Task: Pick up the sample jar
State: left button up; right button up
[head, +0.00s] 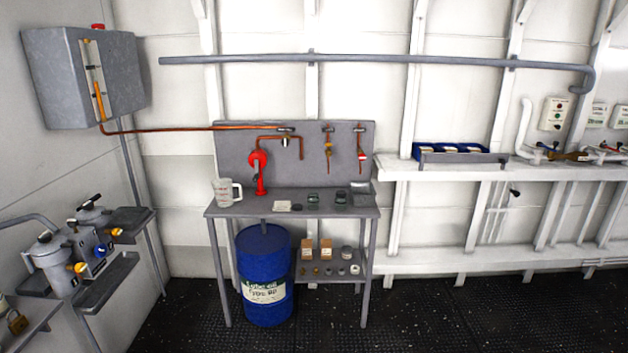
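Two small jar-like things stand on the grey workbench (240,207) against the far wall. One is a low, dark-topped jar (313,198) right of the bench's middle. The other is a clear jar with a dark top (340,197), further right. They are too small to tell which is the sample jar. A dark round disc, perhaps a lid (296,207), and a pale card (282,206) lie left of them. Neither of my grippers is in view.
A white jug (227,192) and a red pump (260,173) stand on the bench's left side. A grey box or tray (361,194) is at its right end. A blue drum (264,263) stands below. The dark floor (450,315) in front right is clear.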

aim_at(313, 200)
jog(key=i, duration=2.85)
